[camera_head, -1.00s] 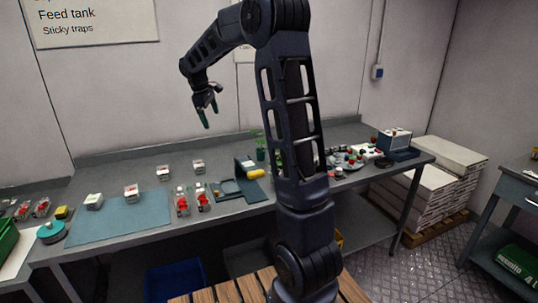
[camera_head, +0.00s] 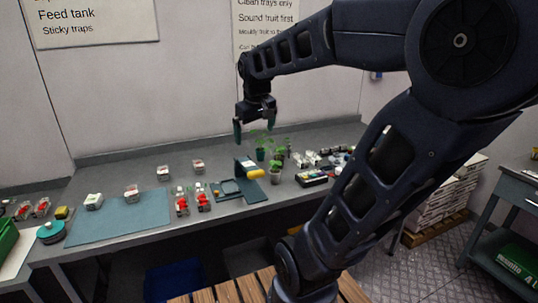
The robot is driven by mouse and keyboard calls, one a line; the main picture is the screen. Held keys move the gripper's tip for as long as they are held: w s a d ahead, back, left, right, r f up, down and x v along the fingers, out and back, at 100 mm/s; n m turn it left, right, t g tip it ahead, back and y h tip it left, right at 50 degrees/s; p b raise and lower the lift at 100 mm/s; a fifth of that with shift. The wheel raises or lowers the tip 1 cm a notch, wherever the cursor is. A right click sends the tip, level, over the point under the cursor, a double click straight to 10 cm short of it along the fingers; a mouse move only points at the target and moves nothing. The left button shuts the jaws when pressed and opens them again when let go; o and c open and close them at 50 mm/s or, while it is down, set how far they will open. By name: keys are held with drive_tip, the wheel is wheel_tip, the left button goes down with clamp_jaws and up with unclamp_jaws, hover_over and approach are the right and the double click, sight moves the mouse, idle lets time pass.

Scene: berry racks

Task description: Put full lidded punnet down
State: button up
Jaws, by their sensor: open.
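My gripper (camera_head: 255,130) is open and appears empty, high above the back of the bench near its middle. Several small clear punnets stand on the bench. Two more with red contents (camera_head: 181,204) (camera_head: 203,202) stand at the mat's right edge. All are apart from my gripper, well below and mostly to its left. They are too small to tell which is full and lidded.
A dark device (camera_head: 247,166) with a yellow item (camera_head: 253,174) stands right of the punnets. Potted plants (camera_head: 276,168) stand beside it, below my gripper. My arm hides part of the right side.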

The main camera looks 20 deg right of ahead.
drive_tip(key=s+f+m+t, duration=0.1)
drive_tip(key=s+f+m, duration=0.2)
drive_tip(key=s, duration=0.6)
drive_tip(key=shift+d+f+y, duration=0.3)
drive_tip(key=shift+d+f, duration=0.15)
drive_tip(key=shift+f, duration=0.2)
idle(1.2)
